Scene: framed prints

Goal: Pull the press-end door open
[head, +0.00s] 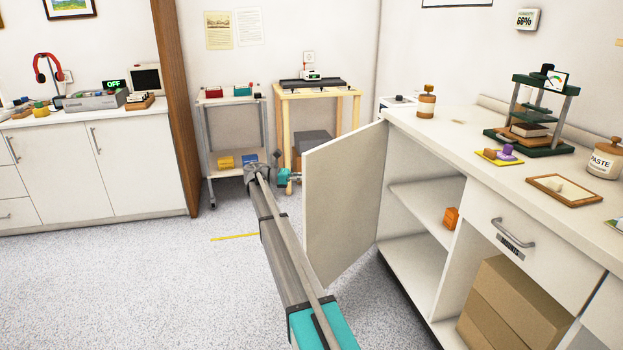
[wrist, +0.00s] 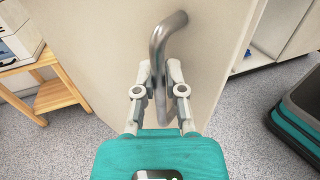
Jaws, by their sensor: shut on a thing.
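The press-end door (head: 342,207) is a pale cabinet door that stands swung wide open on the right-hand counter unit in the head view. Its inner face shows there. In the wrist view the door's outer face (wrist: 115,45) fills the middle, with a bent metal handle (wrist: 168,38) on it. My gripper (wrist: 160,80) is shut on this handle, one finger on each side of the bar. In the head view my gripper (head: 285,177) is beyond the door's free edge, and the handle is hidden by the door.
The opened cupboard (head: 412,265) shows a shelf with an orange item (head: 451,218). Cardboard boxes (head: 515,310) fill the bay beside it. A wooden stand (head: 318,93) and a grey trolley (head: 232,100) stand behind the door. Speckled floor (head: 130,290) is clear to the left.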

